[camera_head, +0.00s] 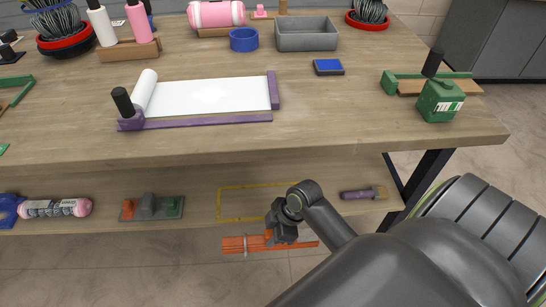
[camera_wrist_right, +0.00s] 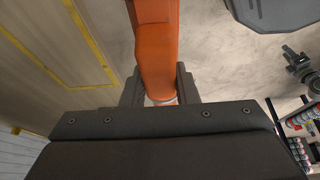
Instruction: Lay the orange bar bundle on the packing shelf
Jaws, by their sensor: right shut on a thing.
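The orange bar bundle (camera_head: 246,245), with a pale band around it, is held level in front of the lower shelf. My right gripper (camera_head: 279,234) is shut on it near its middle. The right wrist view shows the orange bundle (camera_wrist_right: 156,50) between the two dark fingers (camera_wrist_right: 158,88). The packing shelf (camera_head: 215,178) is the wooden board under the table. A yellow outlined rectangle (camera_head: 222,202) is marked on it, just behind the bundle, and its right part is hidden by my arm. The yellow line also shows in the right wrist view (camera_wrist_right: 85,38). My left gripper is not in view.
The tabletop (camera_head: 330,110) overhangs above.

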